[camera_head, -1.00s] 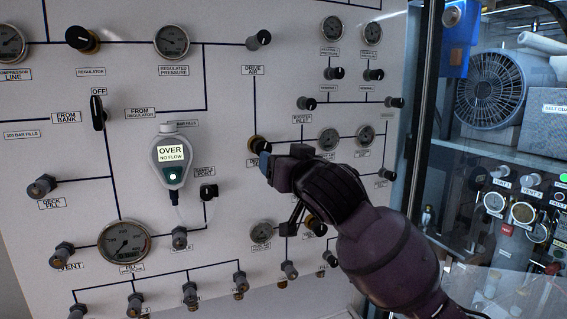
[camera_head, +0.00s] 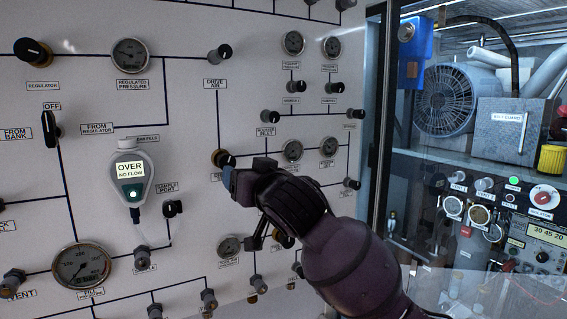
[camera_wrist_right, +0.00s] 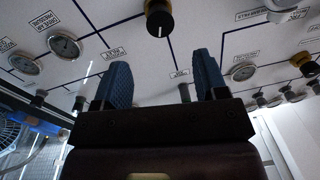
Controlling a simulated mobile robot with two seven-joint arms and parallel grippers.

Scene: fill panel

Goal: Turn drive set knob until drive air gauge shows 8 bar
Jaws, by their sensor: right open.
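A black knob with a brass collar (camera_head: 222,158) sits on the white panel below the DRIVE AIR label (camera_head: 215,84); its own label is mostly hidden by my gripper. My right gripper (camera_head: 230,180) is just below it in the head view. In the right wrist view my right gripper (camera_wrist_right: 158,85) is open, its two blue fingers apart with nothing between them. The brass-collared knob (camera_wrist_right: 158,18) shows beyond the fingertips there, apart from them. A small gauge (camera_head: 292,150) is right of the knob; its label and reading are too small to tell. My left gripper is not in view.
Several other knobs and gauges crowd the panel, including a small gauge (camera_head: 230,245) and a brass-collared knob (camera_head: 283,240) under my right arm. A handheld meter reading OVER, NO FLOW (camera_head: 133,172) hangs at left. A glass-fronted machine bay (camera_head: 470,200) stands at right.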

